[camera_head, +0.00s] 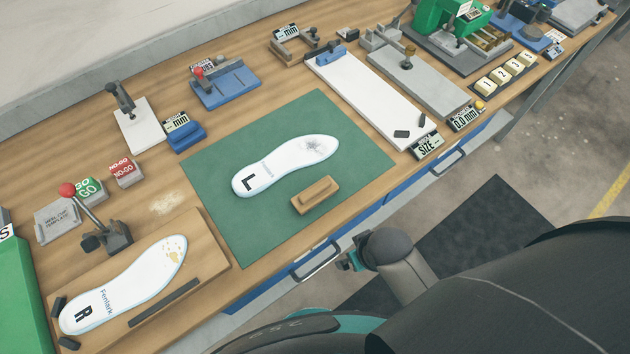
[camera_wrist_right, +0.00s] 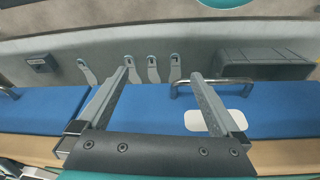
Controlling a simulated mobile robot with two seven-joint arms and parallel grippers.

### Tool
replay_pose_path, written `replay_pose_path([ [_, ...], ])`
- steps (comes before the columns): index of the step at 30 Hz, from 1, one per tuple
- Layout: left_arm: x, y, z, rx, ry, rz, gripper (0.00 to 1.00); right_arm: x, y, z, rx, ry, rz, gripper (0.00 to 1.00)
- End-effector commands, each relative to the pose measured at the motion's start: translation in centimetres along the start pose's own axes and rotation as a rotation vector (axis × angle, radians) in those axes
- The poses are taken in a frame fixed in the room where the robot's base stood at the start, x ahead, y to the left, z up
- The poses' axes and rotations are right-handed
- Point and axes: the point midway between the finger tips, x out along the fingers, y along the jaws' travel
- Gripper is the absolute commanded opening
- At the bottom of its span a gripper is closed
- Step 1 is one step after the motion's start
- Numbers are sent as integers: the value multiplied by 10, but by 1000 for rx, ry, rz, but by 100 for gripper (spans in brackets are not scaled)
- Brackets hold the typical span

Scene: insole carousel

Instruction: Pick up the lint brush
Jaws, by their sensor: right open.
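The lint brush (camera_head: 315,195), a small tan wooden block, lies on the green mat (camera_head: 225,215) in the head view. It is just in front of the white insole marked L (camera_head: 285,166) and apart from it. My right arm shows beyond the front edge of the bench, below and right of the brush, its gripper mostly hidden there. In the right wrist view my right gripper (camera_wrist_right: 163,72) is open with nothing between its fingers, facing the bench's blue front. The brush is not in that view. My left gripper is not in view.
A second insole marked R (camera_head: 125,283) lies on a wooden board at the lower left. A white measuring board (camera_head: 365,98) stands right of the mat. Drawer handles (camera_head: 316,262) stick out from the bench front. Bare mat surrounds the brush's front and right.

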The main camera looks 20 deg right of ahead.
Motion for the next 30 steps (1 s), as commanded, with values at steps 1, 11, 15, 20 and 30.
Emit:
replay_pose_path([
  [1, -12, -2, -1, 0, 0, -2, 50, -27, 1, -11, 1, 13, 1, 100],
  [11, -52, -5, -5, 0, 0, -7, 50, -161, -11, -69, -5, 90, -48, 100],
  [15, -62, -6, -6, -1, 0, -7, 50, -206, -44, -109, -53, 141, -151, 100],
  [20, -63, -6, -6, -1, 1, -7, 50, -221, -76, -138, -118, 152, -243, 100],
  [30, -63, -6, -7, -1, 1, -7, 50, -233, -111, -175, -254, 51, -308, 100],
])
